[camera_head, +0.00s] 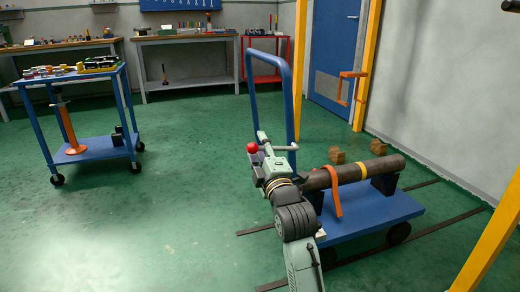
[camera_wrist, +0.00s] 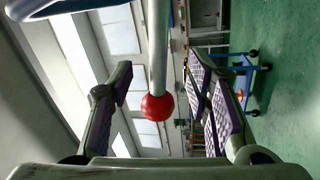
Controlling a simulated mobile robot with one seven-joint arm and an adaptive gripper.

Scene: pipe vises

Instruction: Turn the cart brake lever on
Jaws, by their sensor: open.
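The cart (camera_head: 372,215) has a blue deck and a tall blue push handle (camera_head: 287,85). Its brake lever is a grey metal rod (camera_wrist: 158,45) ending in a red ball knob (camera_wrist: 157,107). The knob also shows in the head view (camera_head: 252,148), by the lower part of the handle. My gripper (camera_head: 259,154) is at the lever. In the wrist view, my gripper (camera_wrist: 158,78) is open, with one finger on each side of the rod and knob. Gaps show between the knob and both fingers. The lever's pivot is hidden.
A dark pipe (camera_head: 390,166) with an orange strap (camera_head: 335,192) lies on the cart. Floor rails run beneath it. A blue tool trolley (camera_head: 95,150) stands left, with workbenches (camera_head: 185,39) behind. Yellow posts (camera_head: 368,60) stand right.

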